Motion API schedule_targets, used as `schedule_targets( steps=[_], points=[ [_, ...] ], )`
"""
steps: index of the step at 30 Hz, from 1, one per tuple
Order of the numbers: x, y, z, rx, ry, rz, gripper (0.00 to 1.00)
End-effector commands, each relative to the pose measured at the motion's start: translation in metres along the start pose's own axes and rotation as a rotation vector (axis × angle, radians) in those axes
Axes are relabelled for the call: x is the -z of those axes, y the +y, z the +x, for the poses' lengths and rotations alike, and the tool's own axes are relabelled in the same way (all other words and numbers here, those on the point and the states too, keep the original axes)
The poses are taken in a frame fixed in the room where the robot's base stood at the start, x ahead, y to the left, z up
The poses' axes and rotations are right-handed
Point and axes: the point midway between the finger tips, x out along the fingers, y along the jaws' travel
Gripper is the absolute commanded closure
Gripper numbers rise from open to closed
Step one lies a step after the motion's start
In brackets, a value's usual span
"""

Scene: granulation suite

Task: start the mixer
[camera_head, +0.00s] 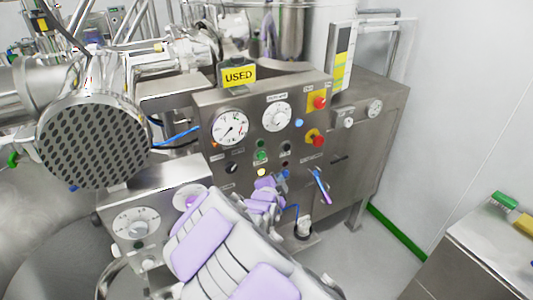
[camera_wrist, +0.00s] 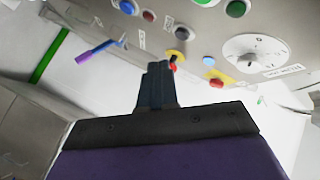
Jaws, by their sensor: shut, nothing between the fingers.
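The steel mixer control panel (camera_head: 350,165) stands in the middle of the head view, with gauges, buttons and a lever. The labels are too small to read.
Two red knobs on yellow plates (camera_head: 318,92) are on the panel's right. A purple-handled lever (camera_head: 321,188) sticks out below them. A yellow "USED" sign (camera_head: 239,76) stands on top. A perforated steel disc (camera_head: 93,141) is at left. A steel table (camera_head: 490,240) is at right.

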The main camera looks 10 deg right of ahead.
Motion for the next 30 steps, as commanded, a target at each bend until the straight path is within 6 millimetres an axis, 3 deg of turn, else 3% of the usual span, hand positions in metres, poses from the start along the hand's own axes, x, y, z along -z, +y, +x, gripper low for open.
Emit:
schedule_targets(
  steps=[16, 30],
  points=[
    [0.003, -0.002, 0.006, 0.021, 0.017, 0.016, 1.00],
    [-0.018, -0.029, 0.035, 0.020, 0.014, 0.014, 1.00]
  ],
)
